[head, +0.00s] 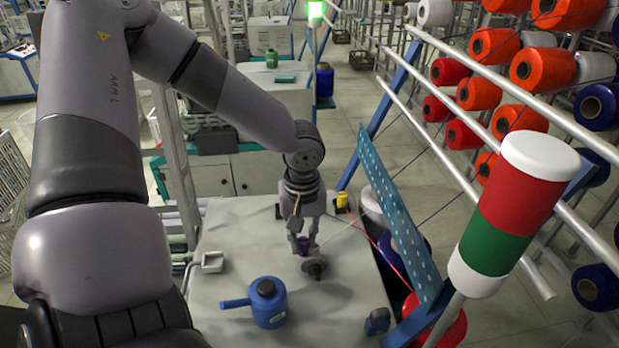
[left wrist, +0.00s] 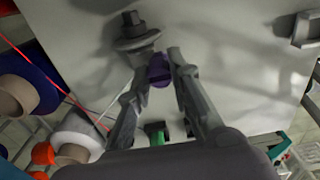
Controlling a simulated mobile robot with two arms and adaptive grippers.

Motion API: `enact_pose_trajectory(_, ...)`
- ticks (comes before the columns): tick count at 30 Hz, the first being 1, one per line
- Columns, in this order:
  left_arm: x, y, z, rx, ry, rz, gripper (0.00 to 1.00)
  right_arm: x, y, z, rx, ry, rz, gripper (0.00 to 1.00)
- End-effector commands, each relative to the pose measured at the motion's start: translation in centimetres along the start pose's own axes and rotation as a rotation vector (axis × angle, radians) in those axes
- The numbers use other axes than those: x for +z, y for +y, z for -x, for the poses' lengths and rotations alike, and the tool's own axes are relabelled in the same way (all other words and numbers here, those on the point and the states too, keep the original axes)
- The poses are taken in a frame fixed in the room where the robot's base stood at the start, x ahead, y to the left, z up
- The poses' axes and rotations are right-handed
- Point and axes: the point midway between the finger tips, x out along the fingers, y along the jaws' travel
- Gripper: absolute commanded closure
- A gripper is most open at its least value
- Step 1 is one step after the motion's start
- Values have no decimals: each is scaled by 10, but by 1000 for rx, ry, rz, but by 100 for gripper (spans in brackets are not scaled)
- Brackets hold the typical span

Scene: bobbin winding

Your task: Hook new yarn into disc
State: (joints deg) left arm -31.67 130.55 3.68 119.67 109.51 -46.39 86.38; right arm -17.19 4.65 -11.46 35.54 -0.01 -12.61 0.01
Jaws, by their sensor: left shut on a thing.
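My left gripper (head: 304,243) reaches down over the grey worktable (head: 220,310), shut on a small purple piece (head: 303,244). In the left wrist view, the gripper (left wrist: 162,70) has the purple piece (left wrist: 159,71) between its fingertips. The dark disc (head: 315,268) with a central stub is on the table just in front of the gripper; the disc (left wrist: 138,36) is close beyond the fingertips. I cannot tell if the purple piece touches it. A red yarn (head: 376,247) runs at the right of the table; red yarn (left wrist: 45,75) also shows in the wrist view. My right gripper is out of view.
A blue pot with a handle (head: 268,303) stands at the front of the table. A blue perforated bar (head: 400,220) slants along the right side, by a rack of orange and red spools (head: 484,93). A small yellow item (head: 342,201) is behind right.

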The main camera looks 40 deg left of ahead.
Motion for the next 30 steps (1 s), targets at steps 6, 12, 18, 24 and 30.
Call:
enact_pose_trajectory(6, 0, -11, 2, 2, -1, 1, 100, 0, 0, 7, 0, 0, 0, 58)
enact_pose_trajectory(12, 0, -21, 3, 1, -1, 0, 100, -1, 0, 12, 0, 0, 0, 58)
enact_pose_trajectory(18, 1, -29, 2, 2, -1, -1, 100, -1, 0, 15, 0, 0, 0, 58)
enact_pose_trajectory(24, 1, -31, 1, 1, -1, -1, 100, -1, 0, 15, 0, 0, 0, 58)
enact_pose_trajectory(30, 1, -30, 2, 1, -1, -1, 100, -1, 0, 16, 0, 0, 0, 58)
